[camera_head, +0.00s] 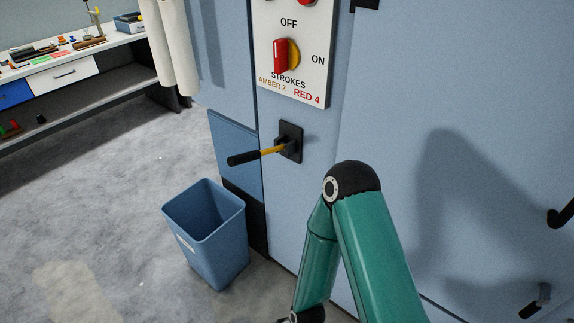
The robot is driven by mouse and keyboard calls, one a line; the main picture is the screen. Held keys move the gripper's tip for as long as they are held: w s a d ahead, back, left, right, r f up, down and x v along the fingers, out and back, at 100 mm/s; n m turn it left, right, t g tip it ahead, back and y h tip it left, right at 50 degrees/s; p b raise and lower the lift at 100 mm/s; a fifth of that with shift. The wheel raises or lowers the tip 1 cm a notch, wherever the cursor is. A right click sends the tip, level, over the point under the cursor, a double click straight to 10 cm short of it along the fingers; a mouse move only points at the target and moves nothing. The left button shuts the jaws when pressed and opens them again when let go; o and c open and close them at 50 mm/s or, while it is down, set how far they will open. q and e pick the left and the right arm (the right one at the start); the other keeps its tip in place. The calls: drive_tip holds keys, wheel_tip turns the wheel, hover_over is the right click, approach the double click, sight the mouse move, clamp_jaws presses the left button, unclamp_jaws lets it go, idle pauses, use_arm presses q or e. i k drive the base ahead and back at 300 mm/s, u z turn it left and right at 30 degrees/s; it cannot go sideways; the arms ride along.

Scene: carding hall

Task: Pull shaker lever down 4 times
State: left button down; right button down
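The shaker lever (259,154) has a black grip and a yellow shaft. It sticks out to the left from a black mounting plate (290,141) on the blue machine panel, close to level with its grip end slightly lower. Above it is a white control plate (305,82) with a red switch handle on a yellow disc, marked OFF, ON, STROKES, AMBER 2 and RED 4. A green arm of mine is bent in front of the panel, right of and below the lever. No gripper fingers show, and nothing of mine touches the lever.
An empty-looking blue bin (207,232) stands on the floor below the lever. A workbench (106,48) with drawers and small items is at the back left. Black handles (562,213) are on the panel at right. The grey floor (90,200) at left is clear.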

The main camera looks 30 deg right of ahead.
sight(258, 154)
drive_tip(key=k, duration=1.15)
drive_tip(key=z, duration=0.6)
drive_tip(key=i, duration=0.85)
drive_tip(key=z, duration=0.05)
